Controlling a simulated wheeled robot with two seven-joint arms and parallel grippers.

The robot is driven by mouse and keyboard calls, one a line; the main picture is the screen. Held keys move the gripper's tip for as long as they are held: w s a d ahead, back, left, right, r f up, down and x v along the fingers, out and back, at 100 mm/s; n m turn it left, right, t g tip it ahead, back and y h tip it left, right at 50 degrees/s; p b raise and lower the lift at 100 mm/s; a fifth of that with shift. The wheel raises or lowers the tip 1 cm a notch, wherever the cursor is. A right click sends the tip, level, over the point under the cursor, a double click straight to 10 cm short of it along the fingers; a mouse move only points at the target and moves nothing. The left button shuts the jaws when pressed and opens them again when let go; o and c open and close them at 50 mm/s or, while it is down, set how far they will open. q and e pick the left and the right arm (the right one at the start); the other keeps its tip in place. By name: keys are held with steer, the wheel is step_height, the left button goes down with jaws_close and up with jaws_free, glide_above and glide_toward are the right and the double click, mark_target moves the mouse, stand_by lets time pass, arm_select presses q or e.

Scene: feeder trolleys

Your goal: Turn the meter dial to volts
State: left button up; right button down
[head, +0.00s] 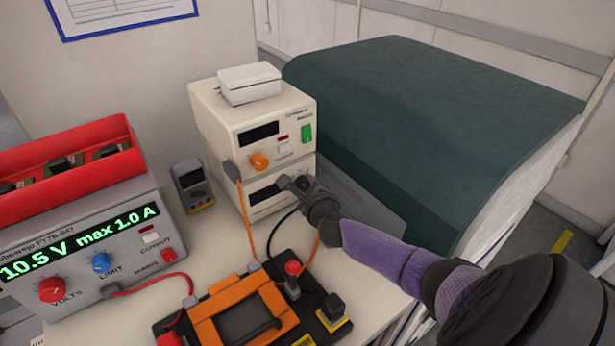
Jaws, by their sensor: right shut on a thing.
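Two cream-white bench units are stacked at the centre. The lower unit (262,205) has a dark display at its left. My right gripper (287,183) is at the right part of its front, shut on what appears to be its dial. The fingers hide the dial, so its setting cannot be read. The upper unit (262,118) has a dark display, an orange knob (259,161) and a green switch (307,134). A small grey handheld meter (191,184) stands to the left of the stack, apart from my gripper. My left gripper is not in view.
A red-topped power supply (118,268), reading 10.5 V max 1.0 A, stands at the left. An orange-framed fixture (212,307) with cables sits in front. Orange and black cables hang near my right gripper. A dark green covered stack (430,120) stands to the right.

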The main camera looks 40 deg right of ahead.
steer(key=shift+r+m+y+p, duration=0.3)
steer(key=shift+m+p, duration=0.3)
steer(key=shift+p, duration=0.35)
steer(key=shift+f+m+y+p, duration=0.15)
steer(key=shift+m+y+p, duration=0.45)
steer(key=shift+m+p, duration=0.25)
steer(key=shift+f+m+g+y+p, duration=0.1)
steer(key=shift+m+g+y+p, duration=0.2)
steer(key=shift+m+y+p, duration=0.3)
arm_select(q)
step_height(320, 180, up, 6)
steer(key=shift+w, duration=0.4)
arm_select(e)
steer(key=shift+m, duration=0.45)
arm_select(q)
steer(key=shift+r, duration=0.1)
arm_select(e)
steer(key=c, duration=0.6)
jaws_free()
steer(key=shift+c, duration=0.2)
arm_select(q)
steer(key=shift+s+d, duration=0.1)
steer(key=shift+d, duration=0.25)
arm_select(e)
steer(key=o, duration=0.4)
steer(key=shift+d, duration=0.1)
